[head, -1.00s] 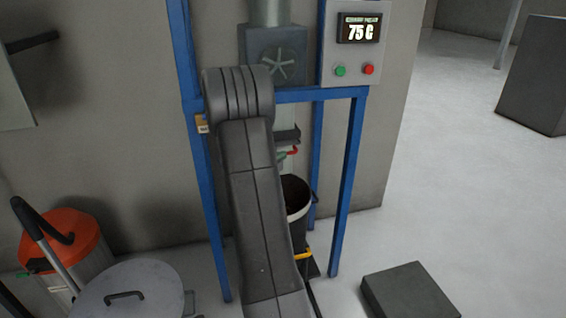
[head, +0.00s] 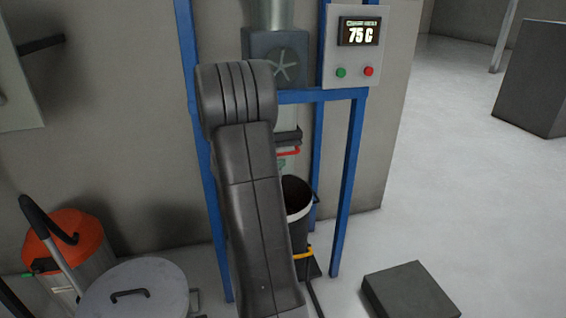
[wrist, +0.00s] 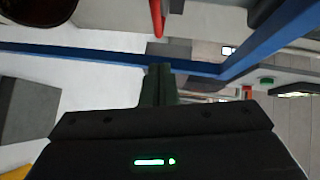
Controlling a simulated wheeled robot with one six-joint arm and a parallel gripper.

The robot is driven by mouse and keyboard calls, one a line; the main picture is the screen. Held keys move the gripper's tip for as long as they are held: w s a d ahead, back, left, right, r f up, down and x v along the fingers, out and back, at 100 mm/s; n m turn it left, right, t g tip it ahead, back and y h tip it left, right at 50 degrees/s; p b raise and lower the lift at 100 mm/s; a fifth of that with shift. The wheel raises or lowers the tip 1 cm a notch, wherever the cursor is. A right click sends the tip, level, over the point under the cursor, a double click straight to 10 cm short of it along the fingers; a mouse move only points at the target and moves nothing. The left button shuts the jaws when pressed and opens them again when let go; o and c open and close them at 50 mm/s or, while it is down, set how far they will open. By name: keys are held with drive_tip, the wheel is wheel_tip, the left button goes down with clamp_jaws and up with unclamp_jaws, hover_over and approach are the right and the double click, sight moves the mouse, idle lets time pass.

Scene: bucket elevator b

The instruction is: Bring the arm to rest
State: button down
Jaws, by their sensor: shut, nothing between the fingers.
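My gripper (wrist: 158,84) shows in the wrist view with its dark green fingers together and nothing between them. In the head view my arm runs up the middle and mostly hides the gripper. A red handle (wrist: 157,17) is beyond the fingertips in the wrist view, apart from them. The red handle also shows in the head view (head: 288,151), just right of my arm.
A blue frame (head: 345,190) carries a control box (head: 352,78) reading 75 with green and red buttons. A black bucket (head: 299,212) stands under it. A lidded drum (head: 135,290), an orange-topped vacuum (head: 65,235) and a dark block (head: 410,291) are nearby.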

drive_tip(key=v, duration=0.5)
drive_tip(key=shift+s+r, duration=0.1)
drive_tip(key=shift+s, duration=0.1)
